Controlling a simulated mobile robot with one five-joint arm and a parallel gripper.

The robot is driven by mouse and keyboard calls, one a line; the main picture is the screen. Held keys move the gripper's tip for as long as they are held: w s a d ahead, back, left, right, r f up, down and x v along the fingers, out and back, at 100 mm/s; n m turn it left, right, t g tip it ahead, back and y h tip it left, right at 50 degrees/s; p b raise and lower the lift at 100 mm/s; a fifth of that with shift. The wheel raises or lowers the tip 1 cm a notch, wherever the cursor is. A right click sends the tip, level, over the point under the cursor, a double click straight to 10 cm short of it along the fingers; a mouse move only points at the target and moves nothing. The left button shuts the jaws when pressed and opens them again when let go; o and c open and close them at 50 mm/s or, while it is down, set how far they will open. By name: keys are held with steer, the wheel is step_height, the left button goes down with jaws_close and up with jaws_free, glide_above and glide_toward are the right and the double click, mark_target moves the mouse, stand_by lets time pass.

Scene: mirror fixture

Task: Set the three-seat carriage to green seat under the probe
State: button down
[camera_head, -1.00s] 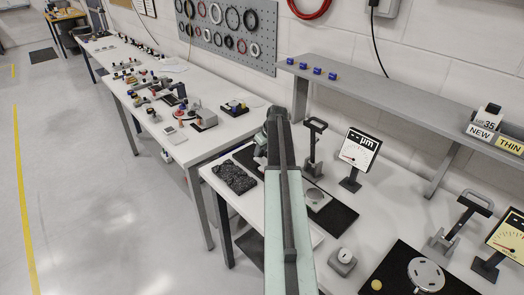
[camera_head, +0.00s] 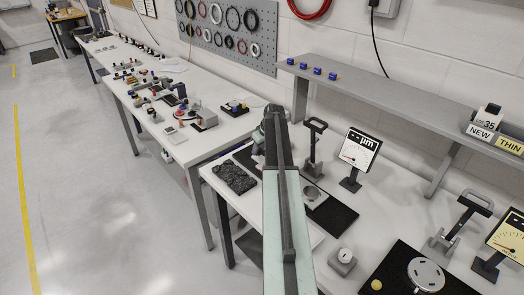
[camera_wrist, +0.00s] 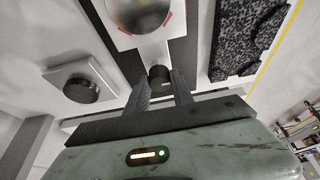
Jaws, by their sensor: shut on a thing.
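In the wrist view my gripper (camera_wrist: 160,92) has its two dark fingers closed on a small black knob (camera_wrist: 158,74). The knob stands just below a pale plate (camera_wrist: 119,28) with a round grey disc and red marks, cut off by the top edge. I take this to be part of the carriage; no green seat is discernible. In the head view a pale plate with a round disc (camera_head: 314,195) lies by a black mat (camera_head: 338,220). A dark stand with a handle (camera_head: 314,145), perhaps the probe's, rises behind it. My arm hides my gripper there.
A gauge reading "--- µm" (camera_head: 358,150) stands right of the handled stand. Black textured foam (camera_head: 233,178) lies left of my arm. A small block with a round knob (camera_head: 342,260) sits in front. A second gauge (camera_head: 508,238) and handled stand (camera_head: 458,220) are at right.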

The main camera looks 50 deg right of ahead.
steer(key=w, duration=0.9)
steer(key=shift+d, duration=0.4)
steer(key=shift+w, duration=0.35)
steer(key=shift+r, duration=0.1)
steer(key=c, duration=1.1)
jaws_free()
steer(key=shift+w, duration=0.1)
steer(key=p+v, duration=0.7)
steer(key=shift+s+r, duration=0.3)
steer(key=shift+a, duration=0.1)
